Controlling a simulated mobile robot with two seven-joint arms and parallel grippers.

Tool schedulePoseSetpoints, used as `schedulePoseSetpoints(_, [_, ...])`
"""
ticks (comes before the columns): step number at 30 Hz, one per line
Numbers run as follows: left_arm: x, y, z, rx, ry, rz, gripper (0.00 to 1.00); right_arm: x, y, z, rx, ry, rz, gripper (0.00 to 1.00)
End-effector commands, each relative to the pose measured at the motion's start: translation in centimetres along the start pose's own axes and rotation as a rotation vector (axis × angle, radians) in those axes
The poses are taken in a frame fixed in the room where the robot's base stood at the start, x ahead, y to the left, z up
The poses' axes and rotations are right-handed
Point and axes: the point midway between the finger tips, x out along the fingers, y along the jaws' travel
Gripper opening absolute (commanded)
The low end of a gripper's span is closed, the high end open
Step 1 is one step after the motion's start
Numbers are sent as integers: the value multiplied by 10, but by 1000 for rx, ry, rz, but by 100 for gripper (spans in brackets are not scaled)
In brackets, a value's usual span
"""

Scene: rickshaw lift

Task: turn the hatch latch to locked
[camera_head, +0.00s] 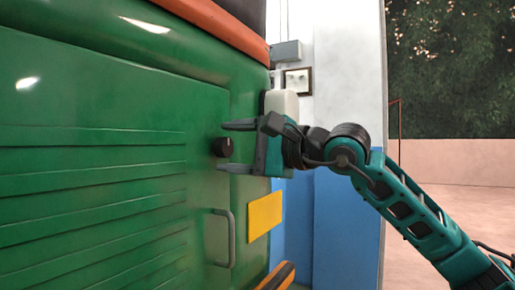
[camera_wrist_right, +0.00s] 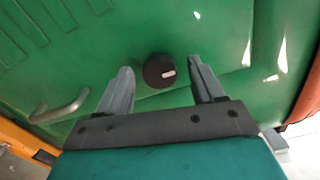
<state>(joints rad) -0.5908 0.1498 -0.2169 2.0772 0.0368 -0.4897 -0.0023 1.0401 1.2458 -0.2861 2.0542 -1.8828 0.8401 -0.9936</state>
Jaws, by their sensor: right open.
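The hatch latch (camera_head: 222,147) is a small round black knob on the green rickshaw hatch (camera_head: 100,190). In the right wrist view the latch (camera_wrist_right: 159,71) shows a short white mark on its face, pointing right and slightly up. My right gripper (camera_head: 222,147) comes from the right with its fingers open, one above and one below the latch in the head view. In the right wrist view the gripper (camera_wrist_right: 163,82) has the knob between its fingertips, nearer the right finger, with gaps on both sides. I see no contact. My left gripper is not in view.
A grey handle (camera_head: 231,238) is on the hatch below the latch, and it also shows in the wrist view (camera_wrist_right: 60,106). A yellow plate (camera_head: 265,215) is right of it. A white and blue wall (camera_head: 345,220) stands behind my arm. Open ground lies far right.

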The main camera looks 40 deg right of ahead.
Motion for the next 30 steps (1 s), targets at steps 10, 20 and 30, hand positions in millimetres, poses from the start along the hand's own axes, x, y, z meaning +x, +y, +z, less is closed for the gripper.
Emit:
schedulePoseSetpoints(10, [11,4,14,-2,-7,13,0,-48,6,-2,-5,6,3,67])
schedulePoseSetpoints(20, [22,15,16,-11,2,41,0,-86,2,2,-11,-1,4,67])
schedulePoseSetpoints(30, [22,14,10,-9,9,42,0,-115,-1,2,-7,0,4,67])
